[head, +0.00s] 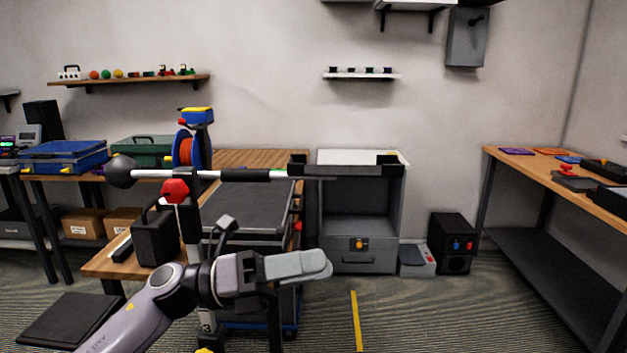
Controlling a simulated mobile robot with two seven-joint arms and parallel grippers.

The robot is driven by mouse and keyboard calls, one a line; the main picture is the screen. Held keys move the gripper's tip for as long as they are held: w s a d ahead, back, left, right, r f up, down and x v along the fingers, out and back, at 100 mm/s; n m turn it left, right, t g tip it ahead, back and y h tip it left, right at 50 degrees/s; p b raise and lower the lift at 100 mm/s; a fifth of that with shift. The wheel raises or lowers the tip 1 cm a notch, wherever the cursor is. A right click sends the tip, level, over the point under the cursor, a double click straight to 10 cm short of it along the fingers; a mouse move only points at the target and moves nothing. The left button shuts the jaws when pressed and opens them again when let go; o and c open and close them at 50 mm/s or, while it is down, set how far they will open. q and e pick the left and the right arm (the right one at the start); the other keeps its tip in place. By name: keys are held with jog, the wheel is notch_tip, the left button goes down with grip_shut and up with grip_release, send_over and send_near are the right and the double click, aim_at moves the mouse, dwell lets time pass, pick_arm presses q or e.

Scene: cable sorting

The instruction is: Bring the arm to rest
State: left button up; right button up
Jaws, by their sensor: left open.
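My left arm comes in from the lower left. My left gripper (318,265) is in the middle of the lower part of the head view, with its grey fingers pointing right. The fingers are seen from the side and overlap, and the gripper is open. Nothing shows between the fingers. It hangs in the air in front of the dark cart and floor, apart from any surface that I can see. My right gripper is out of view.
A wooden bench (103,264) with a black case (155,238) stands behind my left arm. A grey cabinet (362,256) stands behind. A workbench (560,182) is at right. Floor between is mostly clear.

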pick_arm(q)
jog(key=a+f+n+t+y, duration=0.6)
jog(key=f+n+t, duration=0.35)
jog(key=n, duration=0.65)
jog(key=a+f+n+t+y, duration=0.55)
jog(key=f+n+t, duration=0.4)
jog(key=n, duration=0.65)
jog(key=s+a+f+n+g+y, duration=0.3)
jog(key=s+a+f+n+g, duration=0.1)
jog(key=s+f, duration=0.5)
jog(key=s+a+f+n+g+y+p, duration=0.1)
jog(key=s+a+f+n+g+y, duration=0.3)
jog(key=s+f, duration=0.5)
jog(key=shift+f+n+g, duration=0.3)
jog(key=shift+f+n, duration=0.6)
jog(key=shift+n, duration=0.3)
